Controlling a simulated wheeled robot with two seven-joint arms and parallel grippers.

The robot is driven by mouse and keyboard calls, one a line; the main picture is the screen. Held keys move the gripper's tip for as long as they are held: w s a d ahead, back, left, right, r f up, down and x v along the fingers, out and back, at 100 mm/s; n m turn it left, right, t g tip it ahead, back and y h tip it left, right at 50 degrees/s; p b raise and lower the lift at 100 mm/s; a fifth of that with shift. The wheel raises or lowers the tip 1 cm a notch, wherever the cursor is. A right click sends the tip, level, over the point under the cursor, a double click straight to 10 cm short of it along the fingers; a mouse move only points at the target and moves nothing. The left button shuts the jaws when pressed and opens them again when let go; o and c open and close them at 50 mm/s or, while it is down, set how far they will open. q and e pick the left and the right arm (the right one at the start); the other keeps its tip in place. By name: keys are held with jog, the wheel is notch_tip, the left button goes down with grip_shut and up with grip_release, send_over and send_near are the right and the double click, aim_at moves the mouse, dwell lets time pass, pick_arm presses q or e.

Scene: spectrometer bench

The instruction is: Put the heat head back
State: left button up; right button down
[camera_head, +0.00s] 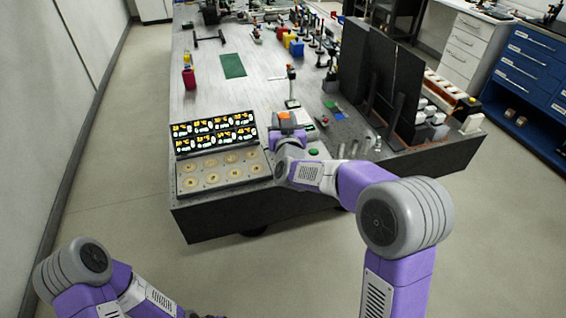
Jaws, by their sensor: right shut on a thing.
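My right gripper (288,132) is over the front part of the bench, just right of the display panel. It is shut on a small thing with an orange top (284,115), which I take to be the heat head. The gripper and wrist hide most of it, and I cannot tell whether it touches anything below. A slim upright post (292,88) on a pale base stands just behind it.
A station with several round pale wells (207,161) and a lit display panel (213,134) sits at the bench's front left. Tall black panels (366,75) stand to the right. A green mat (232,66) lies farther back, with clear bench around it.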

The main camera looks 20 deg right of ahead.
notch_tip(320, 180, down, 10)
jog(key=b, duration=0.3)
jog(key=shift+w+r, duration=0.1)
jog(key=shift+r, duration=0.1)
jog(key=shift+r, duration=0.1)
jog(key=c, duration=0.6)
grip_release()
jog(key=shift+f, duration=0.25)
jog(key=shift+c, duration=0.2)
